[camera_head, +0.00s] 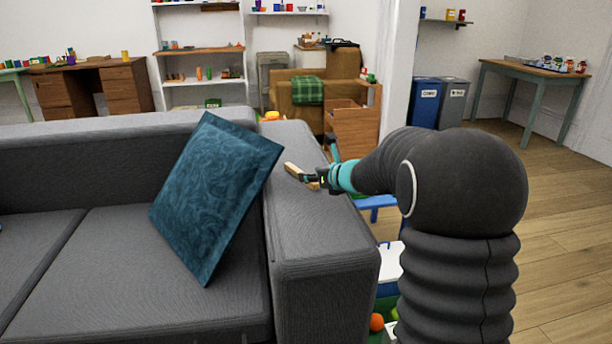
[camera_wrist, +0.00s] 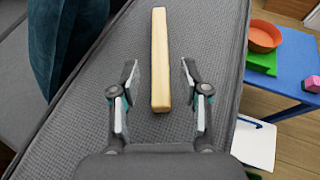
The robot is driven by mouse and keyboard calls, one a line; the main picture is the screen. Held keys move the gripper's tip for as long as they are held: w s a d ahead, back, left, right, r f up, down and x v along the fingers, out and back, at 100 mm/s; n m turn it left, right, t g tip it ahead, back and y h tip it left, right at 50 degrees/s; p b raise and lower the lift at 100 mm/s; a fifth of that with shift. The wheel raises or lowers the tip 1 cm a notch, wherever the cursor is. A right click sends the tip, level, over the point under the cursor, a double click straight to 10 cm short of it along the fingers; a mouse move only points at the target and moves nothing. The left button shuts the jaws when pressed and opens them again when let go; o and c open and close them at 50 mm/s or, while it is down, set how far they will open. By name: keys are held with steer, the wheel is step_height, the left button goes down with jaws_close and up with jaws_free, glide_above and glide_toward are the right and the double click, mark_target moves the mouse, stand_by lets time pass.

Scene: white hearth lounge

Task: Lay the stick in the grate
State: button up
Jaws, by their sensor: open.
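The stick (camera_wrist: 160,60) is a pale wooden bar lying on the flat top of the grey sofa's armrest (camera_head: 315,225). In the head view the stick (camera_head: 293,171) shows at the far end of my gripper. My gripper (camera_wrist: 158,78) is open, with one finger on each side of the stick's near end in the wrist view. Both fingers look apart from the stick, with gaps on both sides. In the head view my gripper (camera_head: 318,178) is over the armrest, partly hidden by my arm. I see no grate in either view.
A teal cushion (camera_head: 215,195) leans against the armrest's inner side. A blue table (camera_wrist: 290,90) with an orange bowl (camera_wrist: 263,36) stands right of the armrest. Behind are a brown armchair (camera_head: 290,92), a wooden cabinet (camera_head: 352,130) and shelves. Open floor (camera_head: 560,220) lies at right.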

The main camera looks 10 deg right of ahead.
steer(key=v, duration=0.8)
steer(key=shift+a, duration=0.1)
